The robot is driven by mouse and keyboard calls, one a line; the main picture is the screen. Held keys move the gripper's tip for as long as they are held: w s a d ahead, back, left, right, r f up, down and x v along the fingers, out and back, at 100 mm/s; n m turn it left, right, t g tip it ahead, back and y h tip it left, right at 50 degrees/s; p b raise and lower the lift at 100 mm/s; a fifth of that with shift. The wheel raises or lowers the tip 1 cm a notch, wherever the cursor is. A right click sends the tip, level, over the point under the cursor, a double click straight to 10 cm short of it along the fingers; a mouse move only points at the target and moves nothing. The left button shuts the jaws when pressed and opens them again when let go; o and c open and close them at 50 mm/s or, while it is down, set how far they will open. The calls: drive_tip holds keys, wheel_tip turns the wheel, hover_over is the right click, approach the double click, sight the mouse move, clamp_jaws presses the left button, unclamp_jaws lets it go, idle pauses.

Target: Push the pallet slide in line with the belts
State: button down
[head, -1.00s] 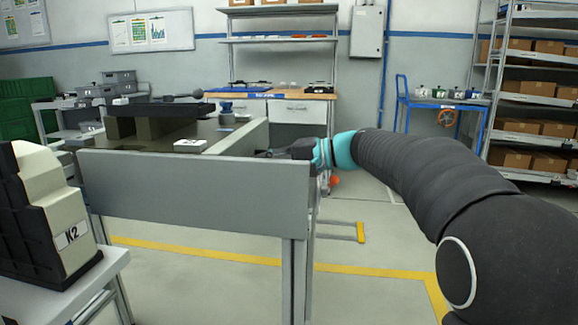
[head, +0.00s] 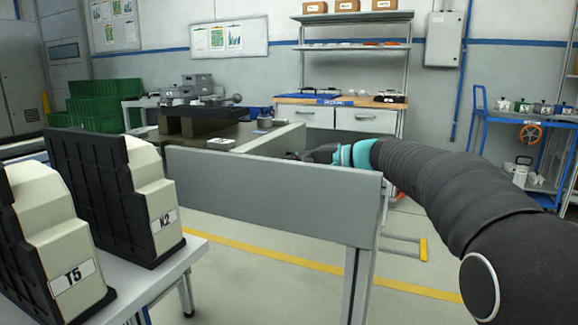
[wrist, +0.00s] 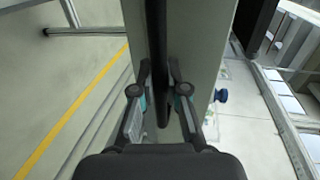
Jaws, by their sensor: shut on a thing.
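The pallet slide is a table-like frame with grey side panels (head: 270,195), and a dark pallet-like block (head: 205,112) rests on it. My gripper (head: 298,156) is at the slide's right side, behind the near grey panel, which partly hides it in the head view. In the wrist view, my gripper (wrist: 160,78) has its fingers on either side of a dark bar (wrist: 160,35) and is shut on it. The bar runs along a grey panel (wrist: 195,30) of the slide. I cannot make out the belts clearly.
Black-and-cream units marked T5 (head: 60,230) and K2 (head: 150,200) stand on a white table (head: 150,285) at near left. A workbench (head: 345,102) stands behind, and a blue trolley (head: 525,117) at right. Floor with a yellow line (head: 300,260) is open below.

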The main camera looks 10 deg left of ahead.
drive_tip(key=c, duration=1.2)
unclamp_jaws()
drive_tip(key=v, duration=1.2)
